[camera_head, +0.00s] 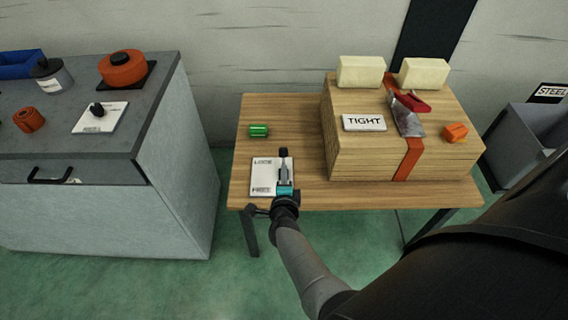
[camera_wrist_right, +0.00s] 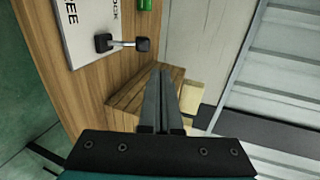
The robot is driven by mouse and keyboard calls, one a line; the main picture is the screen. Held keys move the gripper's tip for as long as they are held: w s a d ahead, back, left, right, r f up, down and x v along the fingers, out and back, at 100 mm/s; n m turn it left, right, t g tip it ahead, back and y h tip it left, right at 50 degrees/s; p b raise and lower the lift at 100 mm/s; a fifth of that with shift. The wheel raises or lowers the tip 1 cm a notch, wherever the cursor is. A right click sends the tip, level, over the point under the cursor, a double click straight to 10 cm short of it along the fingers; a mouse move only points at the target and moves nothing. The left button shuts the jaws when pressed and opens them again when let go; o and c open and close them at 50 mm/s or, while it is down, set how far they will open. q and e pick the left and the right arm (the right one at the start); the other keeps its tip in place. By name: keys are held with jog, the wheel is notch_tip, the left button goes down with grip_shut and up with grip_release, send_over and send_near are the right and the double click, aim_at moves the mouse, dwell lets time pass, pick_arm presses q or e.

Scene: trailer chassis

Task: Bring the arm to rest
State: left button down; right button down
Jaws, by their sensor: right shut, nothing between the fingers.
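My right arm reaches up from the lower right in the head view. My right gripper (camera_head: 284,168) is shut and empty over the right part of a white plate (camera_head: 260,172) lettered LOCK and FREE. Its closed fingers (camera_wrist_right: 160,75) point away in the right wrist view. In the head view the gripper partly covers the plate, and how the lever lies is hard to tell. My left gripper is in neither view.
The wooden table (camera_head: 305,190) carries a green cylinder (camera_head: 258,130) and a wooden stack (camera_head: 360,155) with an orange strap (camera_head: 408,160), a TIGHT sign (camera_head: 364,122) and cream blocks (camera_head: 361,72). A grey cabinet (camera_head: 170,170) stands left, a grey bin (camera_head: 530,140) right.

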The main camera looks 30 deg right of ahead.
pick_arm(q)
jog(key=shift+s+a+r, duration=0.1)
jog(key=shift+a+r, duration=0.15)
pick_arm(e)
jog(key=shift+s+a+r, duration=0.15)
jog(key=shift+s, duration=0.1)
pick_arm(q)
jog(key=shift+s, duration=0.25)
